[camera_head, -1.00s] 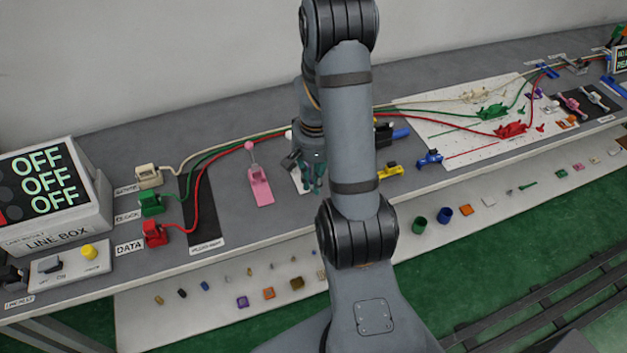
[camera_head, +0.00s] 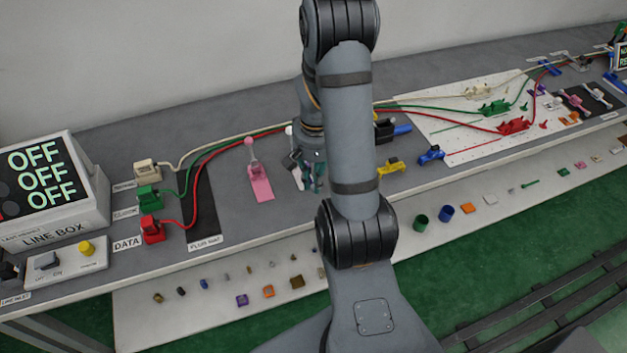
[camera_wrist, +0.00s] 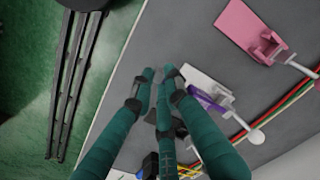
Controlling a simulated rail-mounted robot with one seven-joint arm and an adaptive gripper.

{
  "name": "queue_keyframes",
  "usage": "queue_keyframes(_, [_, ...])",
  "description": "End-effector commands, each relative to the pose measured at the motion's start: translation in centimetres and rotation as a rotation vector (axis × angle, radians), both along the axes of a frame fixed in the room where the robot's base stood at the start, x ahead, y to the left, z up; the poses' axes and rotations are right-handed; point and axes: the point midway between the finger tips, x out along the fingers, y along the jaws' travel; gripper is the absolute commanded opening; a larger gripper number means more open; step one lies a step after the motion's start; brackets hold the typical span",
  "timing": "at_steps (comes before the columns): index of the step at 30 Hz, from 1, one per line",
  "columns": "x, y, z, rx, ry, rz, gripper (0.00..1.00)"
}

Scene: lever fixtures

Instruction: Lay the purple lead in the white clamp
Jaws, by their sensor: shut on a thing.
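The white clamp (camera_wrist: 215,82) lies on the grey bench in the wrist view, right by my fingers. Its arm ends in a round white knob (camera_wrist: 257,137). In the head view only a bit of the clamp (camera_head: 298,180) shows beside my gripper (camera_head: 314,178). The purple lead (camera_wrist: 206,99) shows as a short purple length over the clamp, partly behind a finger. My gripper (camera_wrist: 160,80) has its teal fingers close together, shut on the lead, low at the clamp. The grip point itself is hidden, and I cannot tell whether the lead rests in the clamp.
A pink clamp (camera_head: 261,182) stands to the left, with its lever up. Red, green and cream cables run behind my gripper to a white board (camera_head: 460,140). A yellow clamp (camera_head: 391,167) is to the right. The bench's front edge is close.

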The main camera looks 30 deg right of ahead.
Motion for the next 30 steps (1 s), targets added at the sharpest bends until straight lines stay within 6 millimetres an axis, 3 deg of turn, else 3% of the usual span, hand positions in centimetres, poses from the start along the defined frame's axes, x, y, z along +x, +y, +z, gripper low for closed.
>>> queue_keyframes(30, [0.0,0.0,-1.5,0.000,0.000,0.000,0.00])
